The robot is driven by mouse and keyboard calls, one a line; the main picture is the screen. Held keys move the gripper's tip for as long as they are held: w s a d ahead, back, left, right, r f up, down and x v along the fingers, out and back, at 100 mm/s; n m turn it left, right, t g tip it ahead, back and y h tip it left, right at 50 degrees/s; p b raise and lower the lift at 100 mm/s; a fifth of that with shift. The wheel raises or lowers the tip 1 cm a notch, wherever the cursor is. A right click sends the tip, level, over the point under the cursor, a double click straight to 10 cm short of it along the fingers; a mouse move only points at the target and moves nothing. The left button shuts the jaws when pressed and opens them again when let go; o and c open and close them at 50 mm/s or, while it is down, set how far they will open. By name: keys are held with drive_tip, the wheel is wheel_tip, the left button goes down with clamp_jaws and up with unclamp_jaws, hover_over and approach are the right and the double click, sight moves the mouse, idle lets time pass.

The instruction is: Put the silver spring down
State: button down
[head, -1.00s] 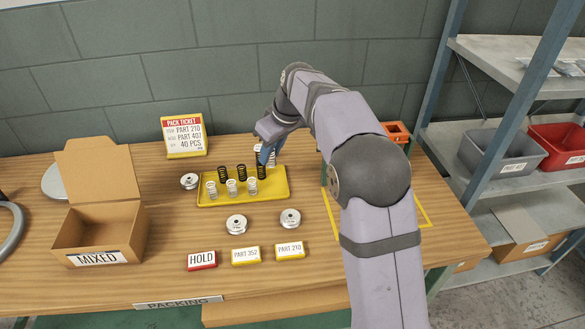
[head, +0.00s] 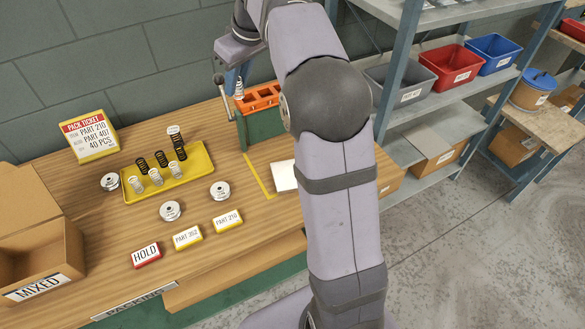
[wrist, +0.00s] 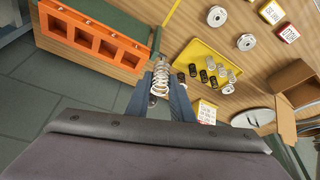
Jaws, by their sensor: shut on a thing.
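My gripper (head: 238,86) is shut on a silver spring (wrist: 160,78), which sits upright between the blue fingertips in the wrist view. In the head view the spring (head: 239,88) is held in the air at the left end of an orange rack (head: 262,96) on a green stand. The rack (wrist: 92,40) shows several square openings in the wrist view. A yellow tray (head: 196,178) on the bench holds several black springs (head: 161,158) and silver springs (head: 156,177).
Metal discs (head: 170,210), part labels (head: 187,237) and a HOLD sign (head: 146,254) lie on the bench. A white sheet (head: 284,175) lies right of a yellow line. Shelves with bins (head: 450,67) stand at right.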

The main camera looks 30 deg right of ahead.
drive_tip(key=s+d+m+p, duration=0.1)
drive_tip(key=s+d, duration=0.3)
drive_tip(key=s, duration=0.2)
drive_tip(key=m+h, duration=0.2)
drive_tip(key=m, duration=0.3)
hover_over(286, 174)
drive_tip(key=s, duration=0.2)
wheel_tip(286, 174, down, 11)
drive_tip(key=shift+w+t+p, duration=0.15)
drive_tip(key=shift+t+p, duration=0.15)
drive_tip(key=shift+p, duration=0.15)
drive_tip(key=shift+f, duration=4.95)
drive_tip(key=shift+f, duration=0.1)
